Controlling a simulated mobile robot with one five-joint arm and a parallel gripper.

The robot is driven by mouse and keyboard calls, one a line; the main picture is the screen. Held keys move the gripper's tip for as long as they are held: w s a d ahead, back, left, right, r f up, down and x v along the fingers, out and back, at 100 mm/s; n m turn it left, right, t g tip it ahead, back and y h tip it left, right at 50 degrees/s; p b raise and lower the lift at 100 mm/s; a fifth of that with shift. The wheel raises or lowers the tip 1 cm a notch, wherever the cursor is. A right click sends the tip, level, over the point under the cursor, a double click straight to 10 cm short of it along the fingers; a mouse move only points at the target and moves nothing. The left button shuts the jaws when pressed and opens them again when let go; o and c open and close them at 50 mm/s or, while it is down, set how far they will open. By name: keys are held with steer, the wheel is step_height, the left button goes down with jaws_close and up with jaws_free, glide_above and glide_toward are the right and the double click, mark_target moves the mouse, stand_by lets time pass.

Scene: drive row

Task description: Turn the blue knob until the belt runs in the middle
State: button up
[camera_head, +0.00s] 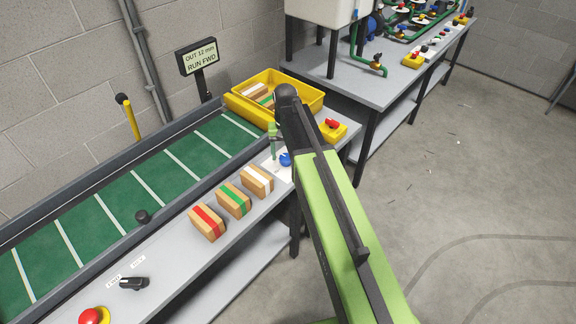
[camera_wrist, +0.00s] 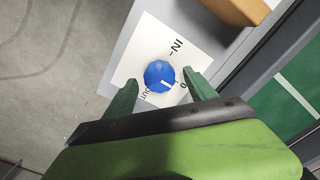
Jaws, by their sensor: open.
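The blue knob (camera_head: 286,159) sits on a white plate at the bench edge, near the belt's far end. In the wrist view the knob (camera_wrist: 160,76) has a white mark, and its plate (camera_wrist: 150,42) carries IN, 0 and a partly hidden OUT. My gripper (camera_wrist: 160,79) is open, with one green finger on each side of the knob and gaps between. I cannot tell how far the fingertips are above the plate. The green belt (camera_head: 130,187) has white cross lines. A sign (camera_head: 198,57) reads OUT 12 mm, RUN FWD.
Wooden blocks with red (camera_head: 206,222), green (camera_head: 233,199) and white (camera_head: 257,181) bands stand beside the belt. A yellow bin (camera_head: 310,95) and a red-topped yellow box (camera_head: 332,130) are beyond. A black switch (camera_head: 133,283) and red button (camera_head: 92,316) are nearer. Open floor lies right.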

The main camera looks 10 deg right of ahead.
steer(key=shift+f, duration=0.7)
steer(key=shift+r, duration=0.1)
steer(key=c, duration=1.4)
steer(key=shift+d, duration=0.2)
steer(key=shift+a, duration=0.1)
